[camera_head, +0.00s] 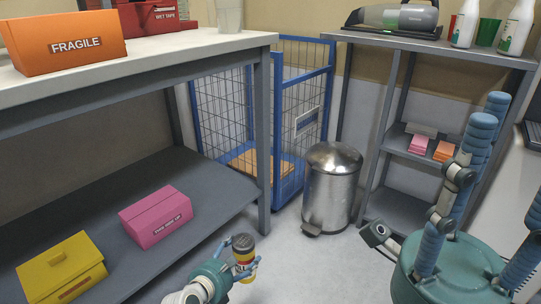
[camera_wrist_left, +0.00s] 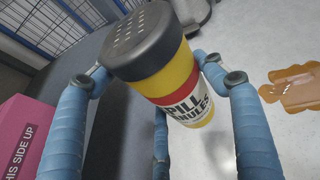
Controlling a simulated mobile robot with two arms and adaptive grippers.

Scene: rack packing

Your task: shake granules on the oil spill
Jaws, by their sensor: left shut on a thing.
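My left gripper (camera_head: 245,268) is shut around a yellow shaker of spill granules (camera_head: 243,254) with a red band and a dark perforated lid. In the head view the shaker is held roughly upright, lid up, just right of the lower shelf. In the left wrist view the shaker (camera_wrist_left: 165,70) sits between my blue fingers, its label partly covered. A brown oil spill (camera_wrist_left: 297,88) lies on the floor at the right of that view, apart from the shaker. I cannot make it out in the head view. My right gripper (camera_head: 490,190) is close to the head camera, fingers spread and empty.
A bench (camera_head: 160,65) with a lower shelf stands left, carrying a pink box (camera_head: 156,215) and a yellow box (camera_head: 62,270). A blue cage trolley (camera_head: 279,120), steel bin (camera_head: 332,190) and rack (camera_head: 440,50) stand behind. The grey floor (camera_head: 310,265) between is clear.

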